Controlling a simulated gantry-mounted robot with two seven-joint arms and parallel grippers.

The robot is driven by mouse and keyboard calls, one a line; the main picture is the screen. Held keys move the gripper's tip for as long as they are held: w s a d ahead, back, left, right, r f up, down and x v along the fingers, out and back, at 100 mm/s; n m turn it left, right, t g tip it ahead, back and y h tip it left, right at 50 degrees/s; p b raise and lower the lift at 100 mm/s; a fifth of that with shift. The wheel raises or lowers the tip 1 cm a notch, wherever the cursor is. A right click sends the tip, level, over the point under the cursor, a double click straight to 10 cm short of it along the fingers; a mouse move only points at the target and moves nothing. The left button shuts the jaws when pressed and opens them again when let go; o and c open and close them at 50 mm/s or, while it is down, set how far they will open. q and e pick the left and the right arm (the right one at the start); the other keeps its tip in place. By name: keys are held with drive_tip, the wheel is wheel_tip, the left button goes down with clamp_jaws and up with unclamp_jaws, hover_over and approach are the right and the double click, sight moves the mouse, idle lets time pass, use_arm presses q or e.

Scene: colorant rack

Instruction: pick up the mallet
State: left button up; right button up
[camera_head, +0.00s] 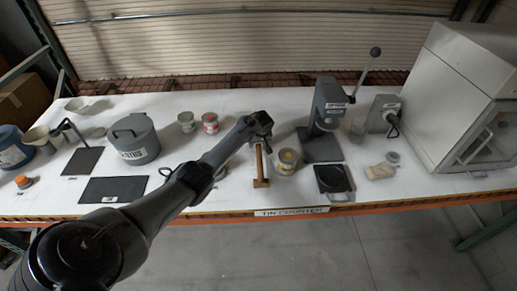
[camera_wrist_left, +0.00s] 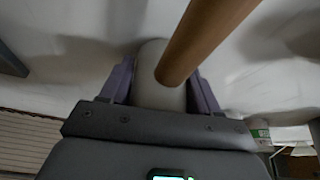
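The mallet has a brown wooden handle (camera_head: 260,163) that runs from under my left gripper (camera_head: 260,138) towards the front of the table. In the left wrist view the handle (camera_wrist_left: 212,36) meets a pale grey rounded piece (camera_wrist_left: 158,92), apparently the mallet head. This piece lies between the two purple fingers of my left gripper (camera_wrist_left: 160,85), close to both. Whether they press on it is unclear. In the head view the gripper hides that end. My right gripper is out of view.
A clear tub (camera_head: 286,161) stands just right of the handle. A grey press (camera_head: 323,120) stands beyond it, and a black pad (camera_head: 332,179) lies in front. Two small tins (camera_head: 210,123) (camera_head: 187,122) stand left of the gripper. A lidded grey pot (camera_head: 134,140) is farther left.

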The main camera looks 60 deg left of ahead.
use_arm(q)
drive_tip(key=c, duration=0.5)
drive_tip(key=shift+c, duration=0.2)
drive_tip(key=shift+r, duration=0.65)
wheel_tip(320, 180, up, 9)
drive_tip(key=shift+f+p, duration=0.15)
drive_tip(key=shift+p, duration=0.45)
